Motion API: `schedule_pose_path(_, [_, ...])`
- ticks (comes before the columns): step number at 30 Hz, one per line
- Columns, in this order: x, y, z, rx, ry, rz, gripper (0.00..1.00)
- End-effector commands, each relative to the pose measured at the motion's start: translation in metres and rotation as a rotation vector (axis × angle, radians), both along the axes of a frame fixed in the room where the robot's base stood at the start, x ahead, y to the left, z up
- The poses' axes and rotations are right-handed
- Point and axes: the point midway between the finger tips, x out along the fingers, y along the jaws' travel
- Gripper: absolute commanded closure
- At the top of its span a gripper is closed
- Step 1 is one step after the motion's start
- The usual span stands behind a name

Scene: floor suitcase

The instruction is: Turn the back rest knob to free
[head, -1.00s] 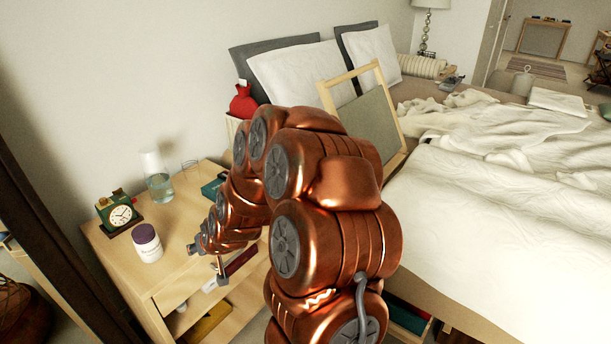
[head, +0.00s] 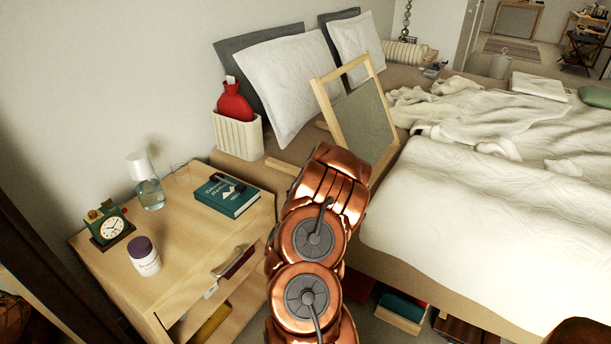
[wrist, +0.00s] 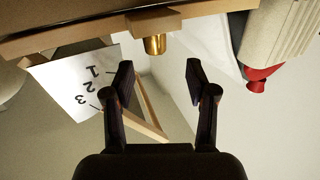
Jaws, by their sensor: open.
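The back rest (head: 367,115), a wooden frame with a grey panel, stands tilted on the bed beside the pillows. In the wrist view, which looks upside down, a brass knob (wrist: 154,45) sticks out from a wooden block on a wooden rail (wrist: 95,31). A white card (wrist: 78,84) with the numbers 1, 2 and 3 and short lines is left of it. My gripper (wrist: 159,80) is open and empty, the knob just beyond the fingertips and between them in the picture, with no contact seen. In the head view my arm hides the gripper and the knob.
A white basket (head: 238,137) with a red hot-water bottle (head: 235,103) stands near the pillows. The nightstand (head: 180,235) holds a teal book (head: 227,195), a clock (head: 108,226), a carafe (head: 150,190) and a purple-lidded jar (head: 144,257). The bed (head: 480,220) is at right.

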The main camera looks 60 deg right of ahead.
Motion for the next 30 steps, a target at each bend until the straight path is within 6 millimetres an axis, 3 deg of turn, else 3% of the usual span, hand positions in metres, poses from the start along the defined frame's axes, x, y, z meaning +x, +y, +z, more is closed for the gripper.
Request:
schedule_pose_path(4, [-0.007, -0.004, -0.002, -0.016, -0.001, -0.023, 0.43])
schedule_pose_path(15, [0.0, -0.012, -0.009, -0.009, 0.0, -0.025, 0.43])
schedule_pose_path(30, [0.004, -0.027, -0.004, -0.019, -0.005, -0.02, 0.43])
